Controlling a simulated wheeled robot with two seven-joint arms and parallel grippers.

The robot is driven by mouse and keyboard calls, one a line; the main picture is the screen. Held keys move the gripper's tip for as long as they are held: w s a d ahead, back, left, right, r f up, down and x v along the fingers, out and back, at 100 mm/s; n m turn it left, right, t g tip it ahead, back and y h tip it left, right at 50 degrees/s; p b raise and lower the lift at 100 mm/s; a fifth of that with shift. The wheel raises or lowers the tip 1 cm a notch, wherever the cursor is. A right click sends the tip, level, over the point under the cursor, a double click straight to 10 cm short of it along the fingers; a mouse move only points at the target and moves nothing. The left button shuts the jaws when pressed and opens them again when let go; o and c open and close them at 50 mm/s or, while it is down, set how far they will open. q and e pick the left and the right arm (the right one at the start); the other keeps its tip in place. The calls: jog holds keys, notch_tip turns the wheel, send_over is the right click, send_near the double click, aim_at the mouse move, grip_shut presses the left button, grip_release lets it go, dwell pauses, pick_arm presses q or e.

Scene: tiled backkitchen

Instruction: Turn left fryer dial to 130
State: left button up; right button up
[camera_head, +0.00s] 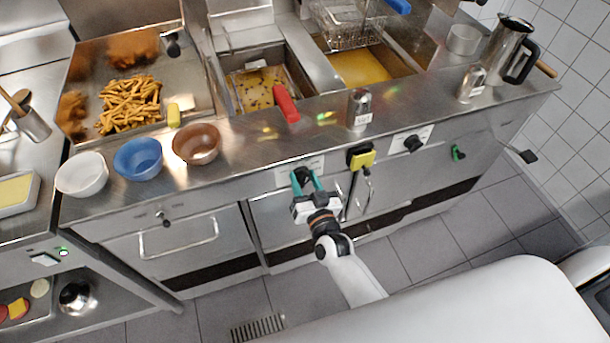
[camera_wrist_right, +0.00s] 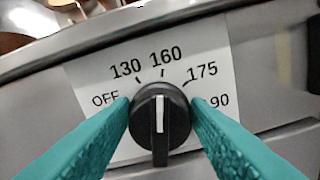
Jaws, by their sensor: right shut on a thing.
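The left fryer dial (camera_head: 303,174) is a black knob on a white label on the fryer's front panel. In the right wrist view the dial (camera_wrist_right: 160,140) shows large, with OFF, 130, 160, 175 and a partly covered number ending in 90 around it. Its white line points straight up, roughly at the 160 mark. My right gripper (camera_head: 308,183) has its teal fingers on both sides of the knob and is shut on it. The fingers cover parts of the label. My left gripper is not in view.
The right fryer dial (camera_head: 412,143) sits farther right on the panel. A yellow-and-black item (camera_head: 361,157) hangs between the dials. Bowls, including a blue bowl (camera_head: 138,158), and a metal shaker (camera_head: 360,108) stand on the counter above. A fryer basket's red handle (camera_head: 286,103) reaches toward the front edge.

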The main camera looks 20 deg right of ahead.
jog(key=n+p, duration=0.1)
jog(key=n, duration=0.2)
jog(key=shift+a+n, duration=0.1)
jog(key=shift+n, duration=0.2)
jog(key=shift+n+p, duration=0.65)
jog(key=shift+n, duration=1.05)
jog(key=o, duration=0.9)
jog(key=shift+o, duration=0.2)
jog(key=s+b, duration=0.1)
jog(key=s, duration=1.1)
jog(key=shift+d+b, duration=0.2)
jog(key=shift+b, duration=0.15)
